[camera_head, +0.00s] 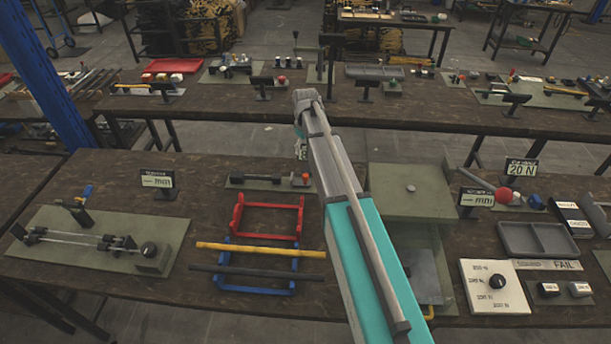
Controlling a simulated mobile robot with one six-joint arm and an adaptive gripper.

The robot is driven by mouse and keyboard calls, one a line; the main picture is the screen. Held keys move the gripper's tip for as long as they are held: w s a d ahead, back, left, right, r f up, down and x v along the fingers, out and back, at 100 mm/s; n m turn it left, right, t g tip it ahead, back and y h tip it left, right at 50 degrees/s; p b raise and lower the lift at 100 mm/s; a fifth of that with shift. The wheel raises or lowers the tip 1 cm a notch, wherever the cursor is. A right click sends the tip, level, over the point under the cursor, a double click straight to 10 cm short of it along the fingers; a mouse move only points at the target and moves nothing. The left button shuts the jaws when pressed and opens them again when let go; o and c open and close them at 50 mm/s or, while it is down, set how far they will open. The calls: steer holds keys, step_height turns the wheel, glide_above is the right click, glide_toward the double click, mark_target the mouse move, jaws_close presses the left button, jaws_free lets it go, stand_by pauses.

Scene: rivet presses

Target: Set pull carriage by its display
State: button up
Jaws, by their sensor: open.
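Another "mm" display (477,197) with dashes stands right of centre, and a "20 N" display (521,168) stands farther right.
Red (268,218) and blue (245,282) racks stand left of my arm; a yellow bar (261,249) and a dark bar (243,272) lie across the blue one. A white dial board (495,286) and grey tray (535,238) are at right. A second bench stands behind.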

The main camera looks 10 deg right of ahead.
mark_target(305, 174)
steer(key=shift+f, duration=0.15)
step_height(305, 174, down, 14)
steer(key=b, duration=1.3)
steer(key=shift+r+b, duration=0.25)
steer(key=shift+b, duration=0.05)
steer(key=shift+c, duration=0.3)
jaws_close()
